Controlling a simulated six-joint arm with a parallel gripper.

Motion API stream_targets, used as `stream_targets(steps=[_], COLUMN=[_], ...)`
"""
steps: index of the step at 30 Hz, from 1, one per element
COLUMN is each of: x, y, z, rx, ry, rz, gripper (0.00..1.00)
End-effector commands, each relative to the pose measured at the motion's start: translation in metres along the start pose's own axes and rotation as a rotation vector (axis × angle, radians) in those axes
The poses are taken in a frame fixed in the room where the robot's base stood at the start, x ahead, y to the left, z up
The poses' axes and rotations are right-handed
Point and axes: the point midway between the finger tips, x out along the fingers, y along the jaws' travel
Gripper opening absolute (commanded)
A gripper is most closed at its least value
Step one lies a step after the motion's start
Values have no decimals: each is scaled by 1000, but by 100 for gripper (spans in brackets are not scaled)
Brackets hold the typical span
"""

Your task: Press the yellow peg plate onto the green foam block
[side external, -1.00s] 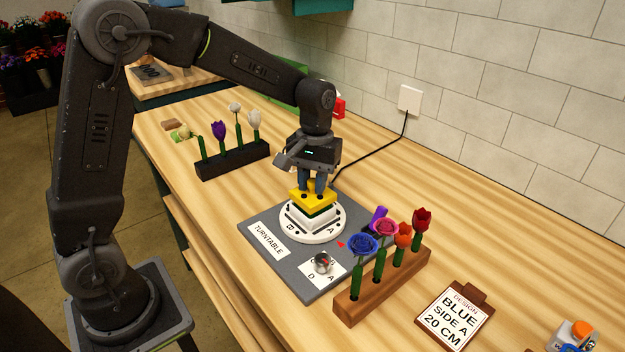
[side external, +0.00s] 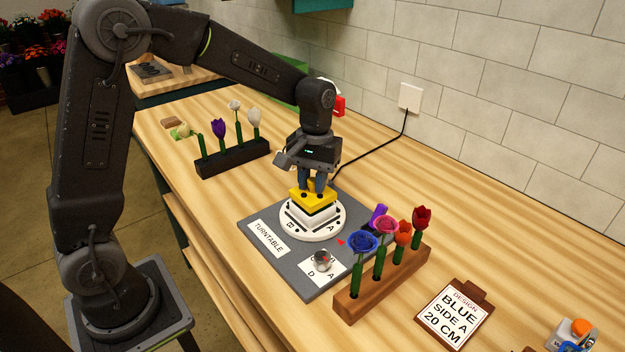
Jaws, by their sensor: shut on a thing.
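The yellow peg plate (side external: 312,195) sits level over the white square holder on the round white turntable disc (side external: 325,235). My gripper (side external: 312,183) is above the plate with its fingers pointing down, shut on the plate's upper part. The green foam block is hidden; only a thin dark line shows under the plate, and I cannot tell whether the two touch all round.
A brown rack (side external: 385,290) with blue, pink, orange and red flowers stands right of the grey turntable base (side external: 285,275). A dark rack (side external: 233,160) with purple and white flowers stands behind left. A clipboard (side external: 455,314) lies front right. Bare counter lies between the dark rack and the base.

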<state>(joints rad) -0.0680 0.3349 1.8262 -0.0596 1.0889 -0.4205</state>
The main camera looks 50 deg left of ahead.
Motion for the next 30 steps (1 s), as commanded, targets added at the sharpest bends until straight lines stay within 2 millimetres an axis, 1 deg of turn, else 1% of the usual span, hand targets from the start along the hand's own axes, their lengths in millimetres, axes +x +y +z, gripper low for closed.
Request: stream_targets(steps=[30], x=[-37], y=[0], z=[4], rx=[0], ry=[1], rz=[0], gripper=[7])
